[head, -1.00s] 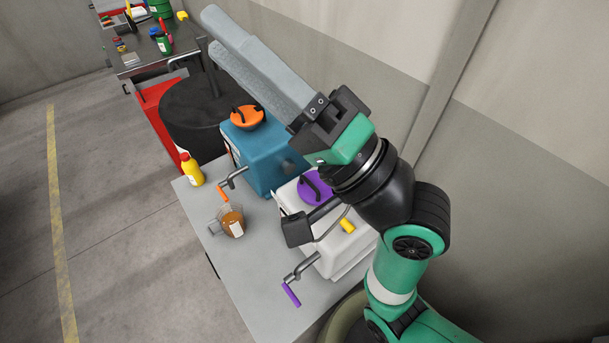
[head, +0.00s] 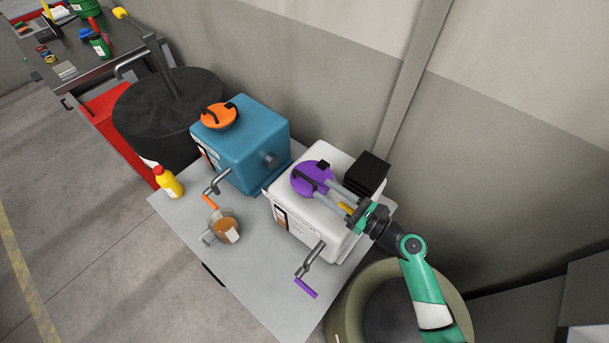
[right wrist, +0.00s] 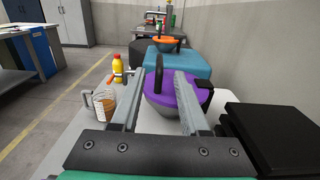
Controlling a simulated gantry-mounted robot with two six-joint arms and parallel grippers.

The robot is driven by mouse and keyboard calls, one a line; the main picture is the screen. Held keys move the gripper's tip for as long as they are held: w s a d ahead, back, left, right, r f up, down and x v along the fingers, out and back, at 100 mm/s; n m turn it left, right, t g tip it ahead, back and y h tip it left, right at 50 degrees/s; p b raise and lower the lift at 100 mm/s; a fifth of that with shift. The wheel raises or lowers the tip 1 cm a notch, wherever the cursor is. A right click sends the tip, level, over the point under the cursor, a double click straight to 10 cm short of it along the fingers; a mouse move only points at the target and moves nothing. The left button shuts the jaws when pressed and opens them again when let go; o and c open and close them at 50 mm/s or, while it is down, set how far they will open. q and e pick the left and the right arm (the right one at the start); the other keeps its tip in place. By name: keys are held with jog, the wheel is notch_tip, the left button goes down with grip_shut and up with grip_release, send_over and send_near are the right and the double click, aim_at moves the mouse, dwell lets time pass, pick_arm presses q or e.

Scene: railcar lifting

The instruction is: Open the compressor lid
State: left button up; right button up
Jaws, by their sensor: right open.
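A white machine (head: 318,229) with a round purple lid (head: 309,178) stands on the grey table; the lid has a dark handle. A blue machine (head: 243,150) with an orange lid (head: 218,116) stands to its left; I cannot tell which one is the compressor. Both lids look closed. My right gripper (head: 333,194) is open, low over the white machine, with its fingers pointing at the purple lid. In the right wrist view the purple lid (right wrist: 172,103) and its upright handle (right wrist: 158,70) show between the fingers; contact is not clear. My left gripper is not in view.
A glass jug (head: 222,228) of brown liquid and a yellow bottle (head: 168,182) stand on the table's left part. A crank with a purple grip (head: 305,288) juts from the white machine. A black box (head: 366,172) is behind it, near the wall.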

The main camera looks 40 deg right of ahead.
aim_at(294, 169)
jog(key=w, duration=0.8)
jog(key=shift+a+b, duration=0.4)
grip_shut()
dwell(0.7)
